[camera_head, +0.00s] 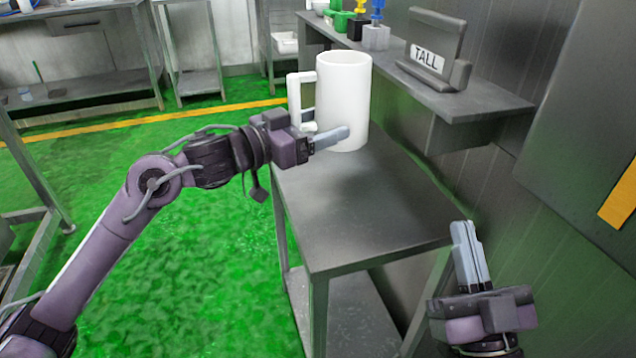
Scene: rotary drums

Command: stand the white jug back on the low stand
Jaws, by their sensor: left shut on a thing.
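The white jug (345,85) is upright at the far end of a grey metal stand (365,205), which I take to be the low stand. Its handle (293,98) points left. My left gripper (332,138) is at the jug's lower part, on the handle side, and is shut on it. The fingers cover part of the jug's lower wall. I cannot tell whether the jug's base touches the stand top. My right gripper (467,240) is at the lower right, beside the stand's near right corner, its fingers together and empty, pointing up.
Most of the stand top is bare. A workbench (80,105) stands at the back left, with open green floor (215,240) between.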

